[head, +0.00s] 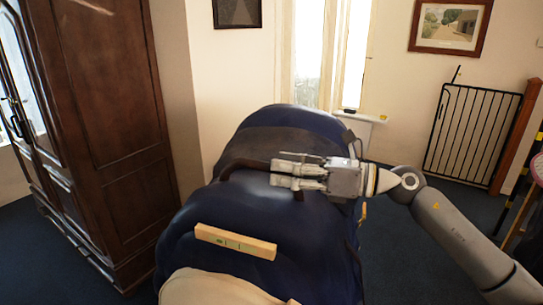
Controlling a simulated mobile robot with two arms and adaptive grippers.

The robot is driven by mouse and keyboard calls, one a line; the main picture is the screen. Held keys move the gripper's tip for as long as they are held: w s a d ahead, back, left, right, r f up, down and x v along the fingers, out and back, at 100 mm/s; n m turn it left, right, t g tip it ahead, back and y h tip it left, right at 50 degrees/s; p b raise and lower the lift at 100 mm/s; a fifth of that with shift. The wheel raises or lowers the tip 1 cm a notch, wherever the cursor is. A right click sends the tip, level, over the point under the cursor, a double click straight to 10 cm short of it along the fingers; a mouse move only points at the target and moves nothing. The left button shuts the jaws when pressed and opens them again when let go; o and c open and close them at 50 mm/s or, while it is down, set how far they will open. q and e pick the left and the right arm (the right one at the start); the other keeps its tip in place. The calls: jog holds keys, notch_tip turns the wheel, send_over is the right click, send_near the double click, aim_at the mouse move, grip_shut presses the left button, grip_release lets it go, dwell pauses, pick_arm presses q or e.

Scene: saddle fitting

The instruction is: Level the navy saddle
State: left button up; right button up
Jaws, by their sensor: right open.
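The navy saddle (310,225) fills the middle of the head view, with a raised rounded part at its far end. A pale wooden spirit level (236,242) lies across its near part; its right end sits lower in the picture than its left. The level's bubble is too small to read. My right gripper (274,170) reaches in from the right over the saddle's far part. Its fingers are open and point left beside a dark curved handle-like part (241,164). I cannot tell whether they touch it. My left gripper is not in view.
A dark wooden wardrobe (110,130) stands close on the left. A beige surface (215,290) shows at the bottom edge. A black metal gate (472,130) stands at the back right. Blue carpet (400,215) is clear between the saddle and the gate.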

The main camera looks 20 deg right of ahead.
jog(key=shift+p+x, duration=0.45)
jog(key=shift+x, duration=0.65)
jog(key=shift+w+a+r, duration=0.15)
jog(key=shift+a, duration=0.2)
jog(key=shift+w+a, duration=0.1)
jog(key=c, duration=0.9)
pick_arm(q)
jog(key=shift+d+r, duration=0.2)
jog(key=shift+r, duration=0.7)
pick_arm(e)
grip_shut()
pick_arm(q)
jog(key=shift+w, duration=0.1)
